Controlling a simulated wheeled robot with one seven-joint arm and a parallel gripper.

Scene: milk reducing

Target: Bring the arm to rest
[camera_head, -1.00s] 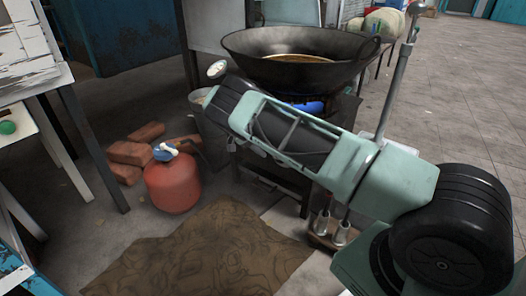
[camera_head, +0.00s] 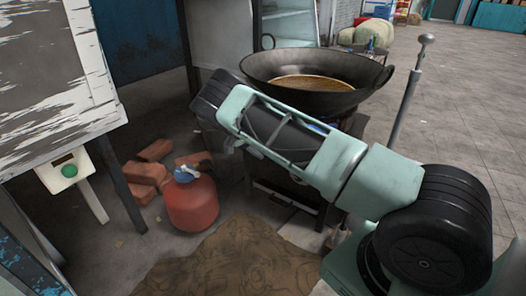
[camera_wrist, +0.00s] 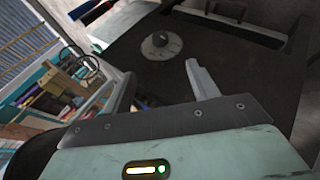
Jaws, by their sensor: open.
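My arm (camera_head: 375,180) reaches from the lower right toward the stove. My gripper is hidden behind the arm in the head view. In the wrist view my gripper (camera_wrist: 158,84) is open, with its two fingers apart and nothing between them. Beyond the fingers is a dark panel with a round grey knob (camera_wrist: 160,45). I cannot tell whether the fingers touch anything.
A big dark wok (camera_head: 312,98) with brown contents stands on the stove behind my arm. A red gas cylinder (camera_head: 192,204) and several bricks (camera_head: 145,172) are on the floor to the left. A worn white table (camera_head: 60,130) is at far left.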

